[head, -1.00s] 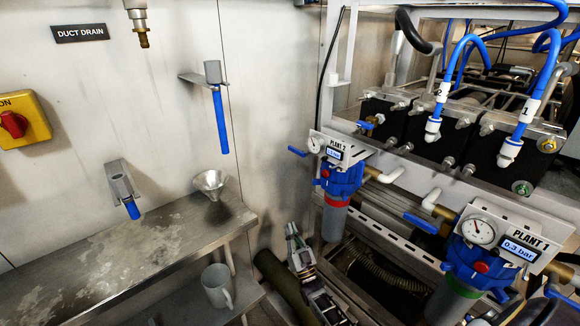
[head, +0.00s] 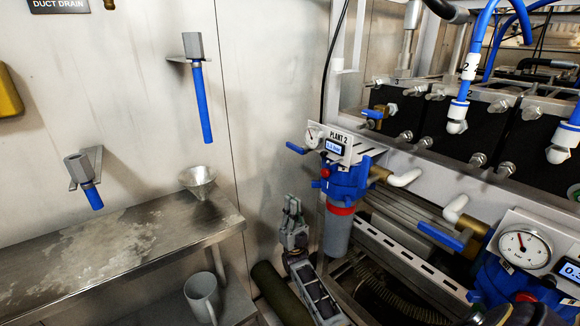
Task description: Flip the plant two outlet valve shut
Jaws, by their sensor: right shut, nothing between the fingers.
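The plant two unit (head: 346,180) is a blue filter head with a red ring and grey bowl, under a plate marked PLANT 2. A blue lever (head: 296,147) sticks out at its upper left. A brass fitting (head: 378,173) on its right leads to a white pipe. Another blue lever (head: 440,235) lies to the lower right, on a brass valve near plant one. No label shows which lever is the outlet valve. My right gripper (head: 292,203) is shut and empty, fingers up, below the upper-left lever and left of the bowl, apart from both. My left gripper is out of view.
A metal shelf (head: 110,250) with a funnel (head: 198,181) is at left, a grey mug (head: 203,297) below it. The plant one gauge (head: 523,248) is at lower right. A slotted rail (head: 400,260) runs below the units. Wall space left of plant two is clear.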

